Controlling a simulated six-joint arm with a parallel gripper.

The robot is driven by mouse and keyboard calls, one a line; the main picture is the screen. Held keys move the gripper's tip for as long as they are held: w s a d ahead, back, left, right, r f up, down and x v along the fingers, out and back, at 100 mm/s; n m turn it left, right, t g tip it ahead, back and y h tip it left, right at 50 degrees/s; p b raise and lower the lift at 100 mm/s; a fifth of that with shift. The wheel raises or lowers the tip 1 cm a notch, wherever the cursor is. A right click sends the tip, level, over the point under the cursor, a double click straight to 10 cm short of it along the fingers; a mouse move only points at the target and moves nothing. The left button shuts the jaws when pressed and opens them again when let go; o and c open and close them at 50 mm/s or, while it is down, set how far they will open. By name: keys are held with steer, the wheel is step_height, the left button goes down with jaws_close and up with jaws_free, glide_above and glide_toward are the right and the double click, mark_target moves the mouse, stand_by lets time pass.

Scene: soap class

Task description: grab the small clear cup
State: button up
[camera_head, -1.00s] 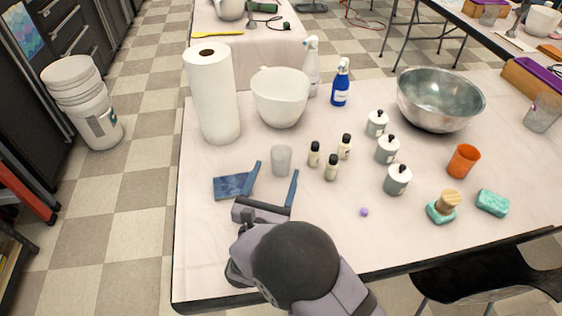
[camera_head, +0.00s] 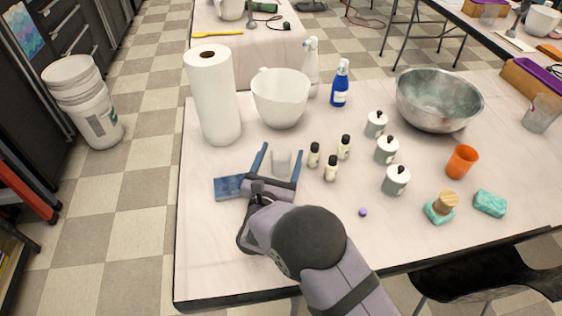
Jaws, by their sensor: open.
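The small clear cup (camera_head: 281,162) stands upright on the table (camera_head: 210,260), left of the small dark-capped bottles. My gripper (camera_head: 279,148) is open, with one blue finger on each side of the cup. The left finger stands a little apart from the cup, and the right finger is close to its right side. I cannot tell whether either finger touches it. The gripper's palm hides the lower front of the cup.
A blue slab (camera_head: 228,187) lies left of the gripper. A paper towel roll (camera_head: 213,98) and a white bowl (camera_head: 280,100) stand behind. Small bottles (camera_head: 331,168) stand close on the right, with lidded jars (camera_head: 396,180) beyond. The front left table area is clear.

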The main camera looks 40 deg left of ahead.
steer(key=c, duration=1.1)
steer(key=shift+r, duration=0.1)
step_height(320, 180, up, 10)
